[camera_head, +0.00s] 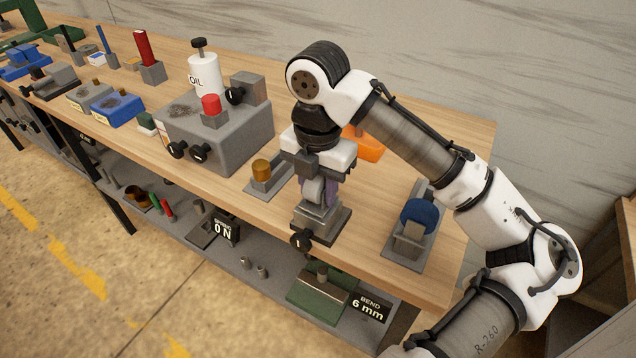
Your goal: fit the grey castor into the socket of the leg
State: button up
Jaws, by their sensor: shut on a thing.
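My gripper (318,180) points down over the front part of the bench and is shut on the grey castor (313,191), whose rounded grey side shows between and below the fingers. A purple piece shows just right of it, partly covered by a finger. Directly below is a grey block fixture (322,219) with a black knob on its front. The castor's lower end is close to this fixture; I cannot tell whether they touch. I cannot make out the leg or its socket for certain; the gripper and fixture hide that spot.
A blue wheel (419,212) sits on a grey stand at right. An amber cylinder (262,170) stands on a grey holder at left, near a large grey box (225,135) with black knobs. An orange block (368,146) lies behind my gripper. Bare wood separates these stands.

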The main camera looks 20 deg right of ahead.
jog(key=shift+f, duration=0.25)
jog(key=o, duration=1.3)
jog(key=shift+c, duration=0.2)
jog(key=shift+r, duration=0.1)
notch_tip(320, 180, up, 14)
jog(key=shift+f, duration=0.2)
